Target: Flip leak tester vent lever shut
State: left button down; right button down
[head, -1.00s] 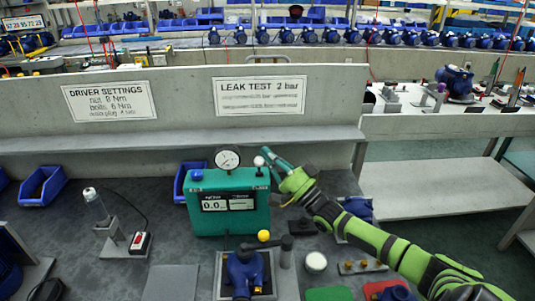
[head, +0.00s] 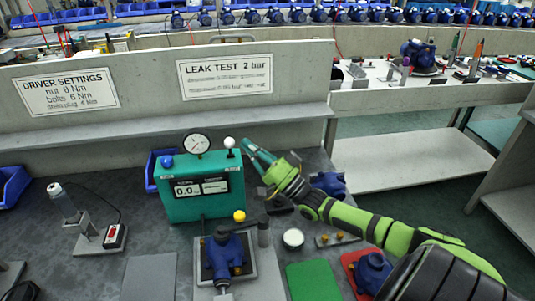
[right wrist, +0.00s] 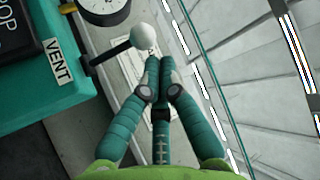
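The leak tester (head: 206,203) is a teal box with a round gauge (head: 196,143) and a display, standing on the bench. Its vent lever (head: 229,143) has a dark stem and a white ball, and stands up at the box's top right corner. In the right wrist view the white ball (right wrist: 144,37) is at the end of the stem, beside the VENT label (right wrist: 58,65). My right gripper (head: 247,145) is just right of the ball. Its teal fingers (right wrist: 160,66) are together and empty, close to the ball; whether they touch it I cannot tell. My left gripper is out of view.
A blue pump (head: 222,258) stands in a fixture in front of the tester, with a yellow cap (head: 239,216) nearby. Green (head: 314,281) and red (head: 350,258) pads lie to the right. A grey panel wall with a shelf (head: 150,128) runs behind. A driver (head: 64,203) stands left.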

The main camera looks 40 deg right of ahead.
jog(key=v, duration=0.8)
jog(key=shift+s+r, duration=0.1)
